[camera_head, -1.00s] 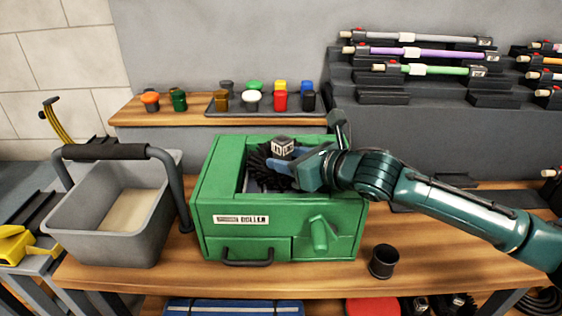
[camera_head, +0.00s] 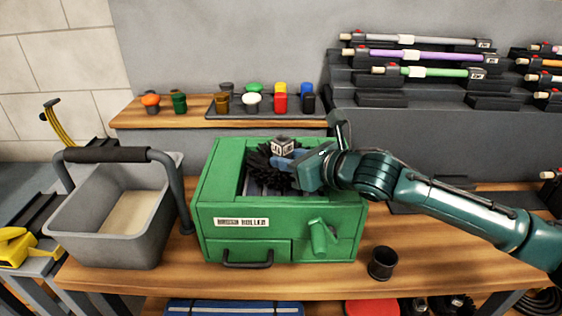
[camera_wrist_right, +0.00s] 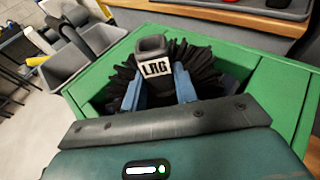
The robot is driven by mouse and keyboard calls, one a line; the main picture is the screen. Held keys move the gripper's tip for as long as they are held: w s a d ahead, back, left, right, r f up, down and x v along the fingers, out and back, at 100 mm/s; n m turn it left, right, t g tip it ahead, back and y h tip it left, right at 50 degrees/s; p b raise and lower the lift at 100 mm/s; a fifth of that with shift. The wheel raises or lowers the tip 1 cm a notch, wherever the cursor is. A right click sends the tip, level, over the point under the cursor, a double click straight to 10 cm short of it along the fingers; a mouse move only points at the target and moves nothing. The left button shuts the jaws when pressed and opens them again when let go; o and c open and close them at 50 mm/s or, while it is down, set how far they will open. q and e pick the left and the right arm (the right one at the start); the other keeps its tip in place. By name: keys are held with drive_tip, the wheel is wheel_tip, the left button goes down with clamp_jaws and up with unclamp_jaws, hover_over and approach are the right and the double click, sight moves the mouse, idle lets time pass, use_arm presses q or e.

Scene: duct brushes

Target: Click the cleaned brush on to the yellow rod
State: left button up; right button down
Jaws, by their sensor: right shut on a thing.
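A black-bristled brush (camera_head: 262,160) with a grey hub and a white label sits at the open top of the green roller box (camera_head: 215,190). My right gripper (camera_head: 282,165) is shut on the brush's hub, from the right side. In the right wrist view the blue fingers (camera_wrist_right: 160,92) clasp the hub below its "LRG" label, and the brush (camera_wrist_right: 205,75) has bristles spread around. How deep the bristles reach into the box is partly hidden. A yellow curved piece (camera_head: 57,122) shows at the far left; I cannot tell whether it is the yellow rod. My left gripper is not seen.
A grey bucket (camera_head: 105,238) with a black handle stands left of the box. A black cup (camera_head: 382,263) stands at the front right. Coloured caps sit on the back shelf (camera_head: 150,118). A stepped rack (camera_head: 345,75) holds several rods at the back right.

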drive_tip(key=shift+r+p, duration=2.45)
drive_tip(key=shift+r, duration=0.2)
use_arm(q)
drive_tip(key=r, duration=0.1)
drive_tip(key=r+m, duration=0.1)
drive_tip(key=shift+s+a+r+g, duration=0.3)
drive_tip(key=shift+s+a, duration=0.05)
